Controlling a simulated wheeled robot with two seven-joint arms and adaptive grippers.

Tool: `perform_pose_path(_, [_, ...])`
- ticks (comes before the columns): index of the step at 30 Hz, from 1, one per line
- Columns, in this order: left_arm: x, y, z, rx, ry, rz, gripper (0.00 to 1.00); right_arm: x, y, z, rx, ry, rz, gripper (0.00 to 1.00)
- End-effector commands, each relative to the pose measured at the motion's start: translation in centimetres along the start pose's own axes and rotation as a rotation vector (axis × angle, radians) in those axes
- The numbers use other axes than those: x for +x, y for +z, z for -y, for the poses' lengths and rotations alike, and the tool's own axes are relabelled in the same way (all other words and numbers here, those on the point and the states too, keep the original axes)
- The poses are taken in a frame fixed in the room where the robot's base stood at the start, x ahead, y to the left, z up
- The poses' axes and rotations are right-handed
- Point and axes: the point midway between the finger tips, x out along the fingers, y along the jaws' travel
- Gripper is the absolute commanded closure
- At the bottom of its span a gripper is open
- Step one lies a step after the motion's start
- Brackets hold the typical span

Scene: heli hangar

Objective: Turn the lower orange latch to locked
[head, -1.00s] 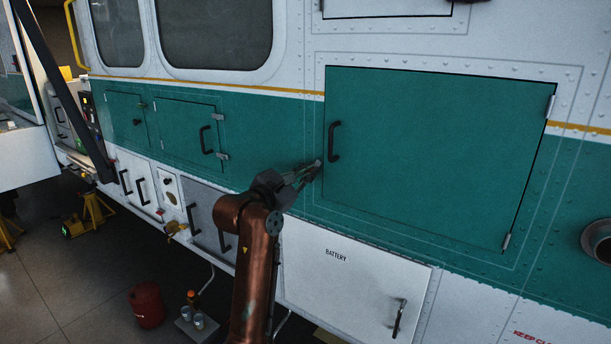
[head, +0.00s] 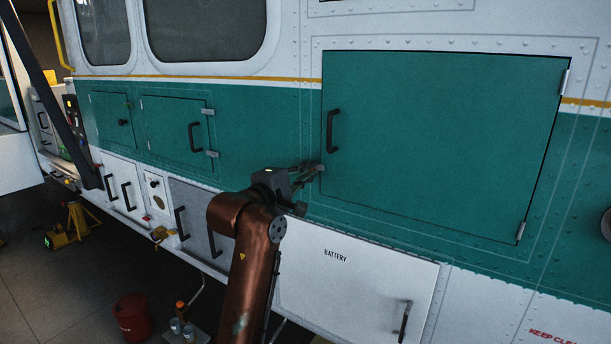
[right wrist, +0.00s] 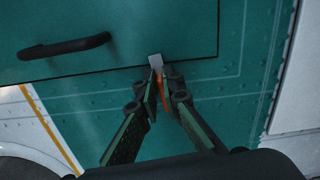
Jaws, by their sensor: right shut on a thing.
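The large green door (head: 440,140) is closed in the green side panel and has a black handle (head: 333,131) near its left edge. My right gripper (head: 318,170) is at the door's lower left edge, below that handle. In the right wrist view, its fingers (right wrist: 162,88) are shut on the orange latch (right wrist: 162,84). The latch's orange part shows as a thin strip between the finger pads, and a grey tab (right wrist: 155,61) reaches over the door edge. The fingers hide most of the latch, so I cannot tell its exact angle. My left gripper is not in view.
A white battery panel (head: 310,285) with its own handle lies below the green door. Smaller green doors (head: 178,132) are further left.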

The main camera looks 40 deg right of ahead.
Motion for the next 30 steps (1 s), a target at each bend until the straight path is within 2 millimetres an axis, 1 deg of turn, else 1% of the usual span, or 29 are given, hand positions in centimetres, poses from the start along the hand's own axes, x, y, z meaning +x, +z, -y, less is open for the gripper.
perform_pose_path(1, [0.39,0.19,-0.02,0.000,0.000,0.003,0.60,0.05,-0.13,0.46,0.023,-0.004,0.000,1.00])
perform_pose_path(10, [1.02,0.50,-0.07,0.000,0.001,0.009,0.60,0.03,-0.07,0.52,0.129,-0.004,0.001,1.00])
perform_pose_path(26, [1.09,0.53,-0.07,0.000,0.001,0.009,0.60,0.03,-0.04,0.52,0.149,-0.005,0.001,1.00])
perform_pose_path(27, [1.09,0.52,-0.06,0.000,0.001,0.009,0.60,0.03,-0.05,0.53,0.149,-0.005,0.001,0.91])
perform_pose_path(30, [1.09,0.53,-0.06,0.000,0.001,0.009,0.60,0.03,-0.04,0.51,0.149,-0.005,0.001,0.84])
